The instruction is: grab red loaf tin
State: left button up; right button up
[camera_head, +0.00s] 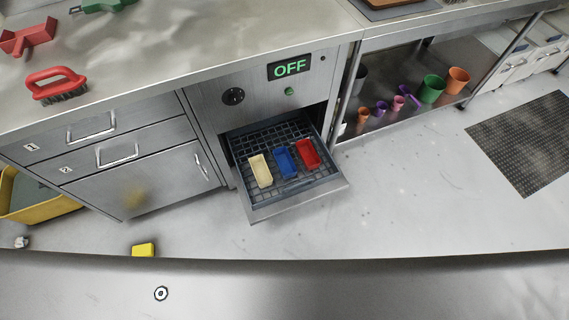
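The red loaf tin (308,154) sits in an open pulled-out drawer (297,205) with a grid rack, below a panel reading OFF. It is the rightmost of three tins in a row. A blue tin (284,162) is just to its left, and a cream tin (260,170) is left of that. The red tin looks empty and upright. Neither of my grippers is in view.
A steel counter (180,50) above holds a red-handled brush (57,85) and a red scoop (28,38). Closed drawers (90,128) are at left. A shelf (400,112) at right holds several cups. A yellow block (143,249) lies on the floor; floor right of the drawer is clear.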

aim_at(311, 159)
jog(key=z, duration=0.9)
jog(key=k, duration=1.2)
jog(key=z, duration=1.25)
jog(key=i, duration=2.5)
jog(key=u, duration=0.5)
jog(key=i, duration=1.35)
jog(key=u, duration=1.7)
jog(key=i, duration=0.9)
jog(key=u, duration=1)
jog(key=i, duration=0.2)
jog(key=u, duration=0.25)
